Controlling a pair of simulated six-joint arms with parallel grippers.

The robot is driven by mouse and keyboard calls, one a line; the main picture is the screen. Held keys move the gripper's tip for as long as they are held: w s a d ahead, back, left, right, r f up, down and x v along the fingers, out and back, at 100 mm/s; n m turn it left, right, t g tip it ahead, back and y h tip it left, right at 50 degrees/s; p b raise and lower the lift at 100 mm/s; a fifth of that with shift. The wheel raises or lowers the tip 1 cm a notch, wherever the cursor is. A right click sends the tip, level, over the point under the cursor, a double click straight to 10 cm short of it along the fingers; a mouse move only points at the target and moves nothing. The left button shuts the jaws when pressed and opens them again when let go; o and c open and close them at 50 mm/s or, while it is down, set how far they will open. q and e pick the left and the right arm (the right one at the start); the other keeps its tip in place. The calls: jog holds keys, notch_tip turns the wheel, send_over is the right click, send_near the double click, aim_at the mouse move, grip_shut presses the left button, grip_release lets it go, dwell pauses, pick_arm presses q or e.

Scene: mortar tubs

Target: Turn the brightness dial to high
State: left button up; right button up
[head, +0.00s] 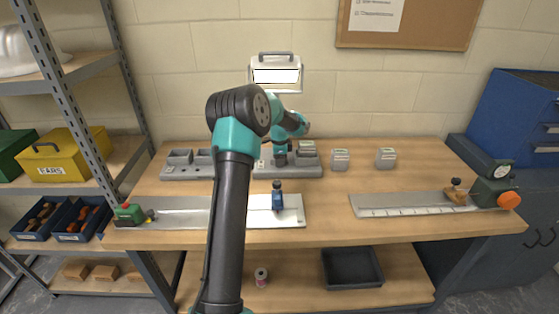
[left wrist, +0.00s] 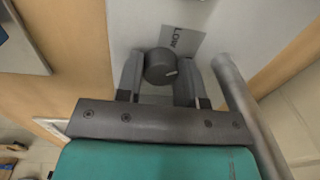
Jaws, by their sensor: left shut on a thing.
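In the left wrist view a dark round dial (left wrist: 160,66) sits between the fingers of my left gripper (left wrist: 159,78), one finger on each side. The gripper is shut on it. A light mark on the dial points toward the lower right. A grey label (left wrist: 181,41) reading "LOW" lies just beyond the dial on a pale surface. In the head view my left gripper (head: 281,157) reaches down at the back of the bench, below a white lamp (head: 275,76) with a grey handle; the dial is hidden there. My right gripper is not in view.
A grey pole (left wrist: 245,110) stands close right of the gripper in the wrist view. On the bench (head: 330,226) are grey tubs (head: 340,160), a blue tool (head: 277,195) on a white board and a long plate (head: 410,205) at right. The front middle-right is clear.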

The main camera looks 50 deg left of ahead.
pick_arm(q)
jog(key=m, duration=0.4)
jog(key=shift+m, duration=0.3)
jog(key=m, duration=0.3)
jog(key=shift+m, duration=0.4)
jog(key=m, duration=0.3)
jog(key=shift+m, duration=0.3)
jog(key=shift+a+m+h, duration=0.1)
jog(key=shift+m+h, duration=0.2)
jog(key=shift+m, duration=1.7)
jog(key=o, duration=0.9)
jog(key=shift+r, duration=0.15)
jog(key=r, duration=1.1)
jog(key=shift+s+a+r, duration=0.15)
jog(key=shift+s+r, duration=0.15)
jog(key=shift+r, duration=0.05)
